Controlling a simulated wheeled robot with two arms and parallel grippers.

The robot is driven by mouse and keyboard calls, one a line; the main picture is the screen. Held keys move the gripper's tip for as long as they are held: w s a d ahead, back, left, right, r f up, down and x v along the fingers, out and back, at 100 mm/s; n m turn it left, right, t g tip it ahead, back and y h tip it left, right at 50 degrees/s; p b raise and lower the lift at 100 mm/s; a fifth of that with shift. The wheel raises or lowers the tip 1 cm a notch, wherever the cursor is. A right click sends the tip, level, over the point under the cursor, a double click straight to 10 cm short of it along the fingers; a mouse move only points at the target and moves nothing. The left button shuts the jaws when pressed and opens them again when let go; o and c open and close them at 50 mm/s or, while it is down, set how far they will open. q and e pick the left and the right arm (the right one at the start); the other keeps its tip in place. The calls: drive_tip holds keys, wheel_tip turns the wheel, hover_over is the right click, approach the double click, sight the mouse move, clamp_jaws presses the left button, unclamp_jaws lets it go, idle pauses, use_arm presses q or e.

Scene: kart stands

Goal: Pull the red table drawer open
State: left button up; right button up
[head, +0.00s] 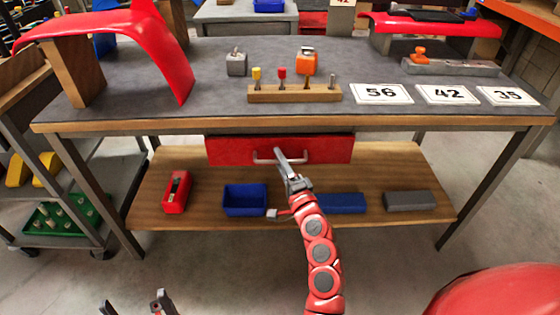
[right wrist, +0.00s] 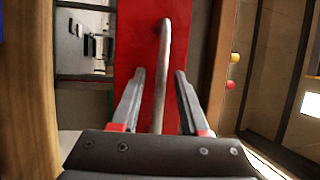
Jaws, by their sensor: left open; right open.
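The red drawer (head: 228,150) hangs under the front edge of the workbench, and its front looks closed. Its pale metal bar handle (head: 265,161) is at the middle of the front. In the right wrist view the handle (right wrist: 164,50) runs upright in front of the red drawer face (right wrist: 130,45). My right gripper (head: 291,160) is at the handle. Its fingers are apart, one on each side of the bar, with visible gaps. My left gripper (head: 134,302) is open and empty at the bottom left, far from the drawer; only its fingertips show.
The wooden lower shelf (head: 330,213) carries a blue bin (head: 245,199), a red box (head: 177,191) and grey and blue blocks. The workbench top (head: 210,85) overhangs the drawer. A grey cart (head: 95,195) stands at left. Floor in front is clear.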

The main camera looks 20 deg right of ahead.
clamp_jaws()
idle(1.4)
